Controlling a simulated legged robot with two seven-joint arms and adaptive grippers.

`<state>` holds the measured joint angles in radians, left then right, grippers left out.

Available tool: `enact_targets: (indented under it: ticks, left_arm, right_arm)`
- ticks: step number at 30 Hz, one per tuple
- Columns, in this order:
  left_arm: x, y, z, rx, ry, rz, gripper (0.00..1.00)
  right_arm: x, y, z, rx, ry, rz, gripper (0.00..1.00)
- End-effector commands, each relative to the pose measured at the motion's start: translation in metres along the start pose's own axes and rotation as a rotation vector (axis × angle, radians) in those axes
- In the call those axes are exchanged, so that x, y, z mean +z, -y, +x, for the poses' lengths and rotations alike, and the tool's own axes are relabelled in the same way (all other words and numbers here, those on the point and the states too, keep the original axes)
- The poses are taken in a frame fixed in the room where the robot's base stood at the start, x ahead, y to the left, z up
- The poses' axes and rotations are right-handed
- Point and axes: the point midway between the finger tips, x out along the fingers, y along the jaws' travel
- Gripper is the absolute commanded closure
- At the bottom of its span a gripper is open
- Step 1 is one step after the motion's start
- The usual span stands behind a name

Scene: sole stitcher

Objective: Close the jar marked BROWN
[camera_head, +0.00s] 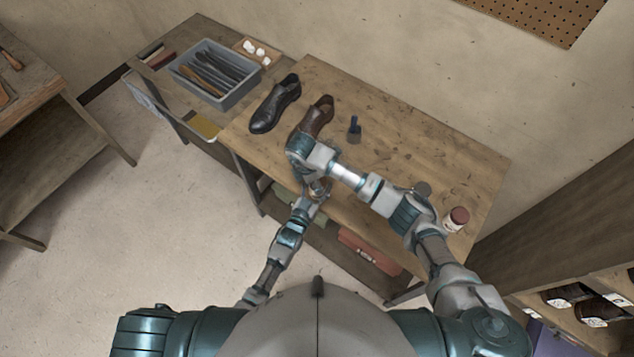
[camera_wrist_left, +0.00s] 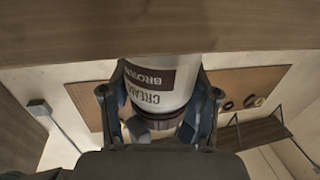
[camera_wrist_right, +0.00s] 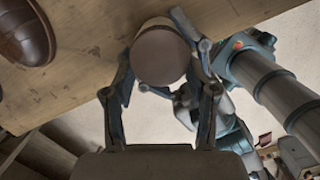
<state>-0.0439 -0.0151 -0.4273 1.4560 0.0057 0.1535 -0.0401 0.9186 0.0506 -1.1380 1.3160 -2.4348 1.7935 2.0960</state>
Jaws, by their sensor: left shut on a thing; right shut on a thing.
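A white jar (camera_wrist_left: 155,85) labelled CREAM BROWN appears upside down in the left wrist view. My left gripper (camera_head: 317,189) is shut around its body. A dark brown lid (camera_wrist_left: 163,122) is at the jar's mouth, in line with it. In the right wrist view the lid's round top (camera_wrist_right: 160,57) faces the camera between the fingers of my right gripper (camera_wrist_right: 163,72), which is shut on it. I cannot tell whether the lid is tight. In the head view my right wrist hides most of the jar, at the bench's front edge.
On the bench (camera_head: 400,140) stand a black shoe (camera_head: 275,104), a brown shoe (camera_head: 316,117), a small dark brush (camera_head: 354,130) and another white jar with a reddish lid (camera_head: 456,220). A grey bin (camera_head: 232,95) stands to the left. The back middle of the bench is clear.

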Motion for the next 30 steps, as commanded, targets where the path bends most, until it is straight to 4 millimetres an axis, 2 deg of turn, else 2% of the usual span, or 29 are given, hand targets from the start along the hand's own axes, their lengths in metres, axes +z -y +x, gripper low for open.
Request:
enact_targets:
  ticks: [1,6,9,12,16,23,24,26,30]
  left_arm:
    - [0.001,-0.002,-0.001,0.003,0.002,0.000,1.00]
    - [0.001,-0.003,-0.001,0.003,0.002,0.000,1.00]
    - [0.001,-0.002,-0.001,0.003,0.002,0.000,1.00]
    - [0.001,-0.002,-0.002,0.003,0.002,-0.001,1.00]
    - [0.001,-0.002,-0.002,0.002,0.002,-0.001,1.00]
    - [0.002,0.000,-0.002,0.000,0.002,-0.001,1.00]
    - [0.002,0.000,-0.002,0.000,0.002,-0.001,1.00]
    - [0.002,0.000,-0.002,0.000,0.003,-0.001,1.00]
    - [0.002,0.000,-0.001,0.000,0.003,0.000,1.00]
  right_arm:
    - [0.001,-0.005,-0.001,-0.017,0.000,0.149,0.57]
    - [0.006,-0.013,0.000,-0.093,-0.003,0.666,0.56]
    - [0.010,-0.016,0.000,-0.126,-0.005,0.895,0.57]
    - [0.012,-0.017,0.001,-0.145,-0.005,1.038,0.57]
    - [0.014,-0.017,0.001,-0.154,-0.003,1.102,0.58]
    - [0.015,-0.017,0.002,-0.154,-0.001,1.101,0.58]
    - [0.015,-0.017,0.002,-0.154,0.000,1.101,0.37]
    - [0.015,-0.017,0.002,-0.154,-0.001,1.100,0.22]
    - [0.013,-0.016,0.002,-0.156,-0.003,1.097,0.19]
